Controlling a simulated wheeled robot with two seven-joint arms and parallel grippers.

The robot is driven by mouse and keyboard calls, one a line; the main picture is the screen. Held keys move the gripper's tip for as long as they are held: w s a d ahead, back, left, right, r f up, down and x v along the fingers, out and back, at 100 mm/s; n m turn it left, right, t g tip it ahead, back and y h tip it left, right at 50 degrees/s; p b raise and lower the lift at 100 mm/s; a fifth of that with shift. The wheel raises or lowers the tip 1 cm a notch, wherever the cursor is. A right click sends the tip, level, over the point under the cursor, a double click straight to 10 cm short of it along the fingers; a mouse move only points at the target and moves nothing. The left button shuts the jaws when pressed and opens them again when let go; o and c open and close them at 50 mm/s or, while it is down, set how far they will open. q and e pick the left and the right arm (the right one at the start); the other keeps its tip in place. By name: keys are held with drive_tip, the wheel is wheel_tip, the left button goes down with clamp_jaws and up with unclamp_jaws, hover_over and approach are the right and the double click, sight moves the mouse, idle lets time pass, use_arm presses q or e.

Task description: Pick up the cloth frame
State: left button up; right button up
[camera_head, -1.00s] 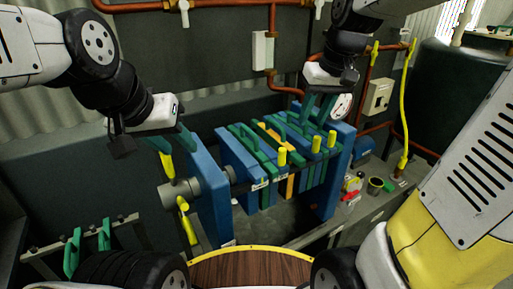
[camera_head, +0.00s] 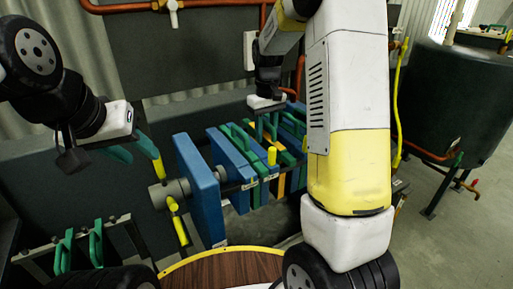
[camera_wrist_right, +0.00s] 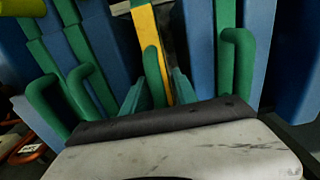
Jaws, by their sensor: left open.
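The filter press holds a row of upright blue plates and green frames. A yellow-orange frame (camera_head: 281,184) stands among them, probably the cloth frame. My right gripper (camera_head: 267,126) is over the row of handles. My left gripper (camera_head: 134,152) is open and empty, left of the blue end plate. My right forearm hides the press's right end.
A blue end plate (camera_head: 201,190) and a yellow-handled shaft (camera_head: 176,222) are at the press's left. A rack with green handles (camera_head: 96,243) is lower left. A round wooden top (camera_head: 222,268) is in front. A dark tank (camera_head: 455,105) stands right; floor beside it is clear.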

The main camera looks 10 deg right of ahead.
drive_tip(key=shift+f, duration=1.35)
clamp_jaws()
drive_tip(key=shift+r, duration=0.1)
